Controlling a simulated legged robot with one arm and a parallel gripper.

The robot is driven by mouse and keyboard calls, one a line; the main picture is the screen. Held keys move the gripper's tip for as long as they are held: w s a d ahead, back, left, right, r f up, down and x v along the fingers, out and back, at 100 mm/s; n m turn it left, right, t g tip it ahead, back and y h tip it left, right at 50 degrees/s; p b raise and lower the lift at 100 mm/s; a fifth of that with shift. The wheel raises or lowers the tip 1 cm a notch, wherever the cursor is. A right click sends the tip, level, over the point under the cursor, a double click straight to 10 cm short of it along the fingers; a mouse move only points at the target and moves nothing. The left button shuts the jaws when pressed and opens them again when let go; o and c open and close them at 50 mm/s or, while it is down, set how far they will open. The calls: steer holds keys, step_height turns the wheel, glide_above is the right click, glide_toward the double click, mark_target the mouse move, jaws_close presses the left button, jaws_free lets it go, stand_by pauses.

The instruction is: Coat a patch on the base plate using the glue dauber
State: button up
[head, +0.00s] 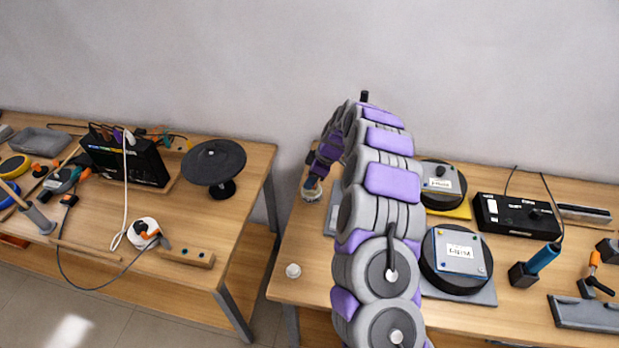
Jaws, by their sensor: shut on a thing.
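My gripper (316,172) is small at the far left part of the right table, partly hidden by my own arm. It is shut on a thin thing with a blue part, seemingly the glue dauber (311,183). The dauber's lower end is at a small clear jar (312,194); whether it is inside or just above it, I cannot tell. A grey plate (333,220) lies just right of the jar, mostly hidden behind my arm; it may be the base plate. Another grey plate (480,295) lies right of my arm, under a round black pad with a labelled square on top.
A second black pad (440,203) on a yellow base stands behind. A black control box (515,216), a blue-handled tool (540,262) in its holder and a small white cup (293,271) share the table. A gap separates the cluttered left table (215,275).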

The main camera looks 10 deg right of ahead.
steer(key=shift+d, duration=0.4)
steer(key=shift+a, duration=0.1)
steer(key=shift+a+f, duration=0.25)
steer(key=shift+a, duration=0.15)
steer(key=shift+d+f+b, duration=0.15)
steer(key=shift+d+b, duration=0.15)
steer(key=shift+d, duration=0.05)
steer(key=shift+a, duration=0.2)
steer(key=shift+s+f+b, duration=0.1)
steer(key=shift+f+b, duration=0.05)
steer(key=shift+b, duration=0.3)
stand_by(1.5)
steer(key=shift+d+r, duration=0.1)
steer(key=shift+r, duration=3.55)
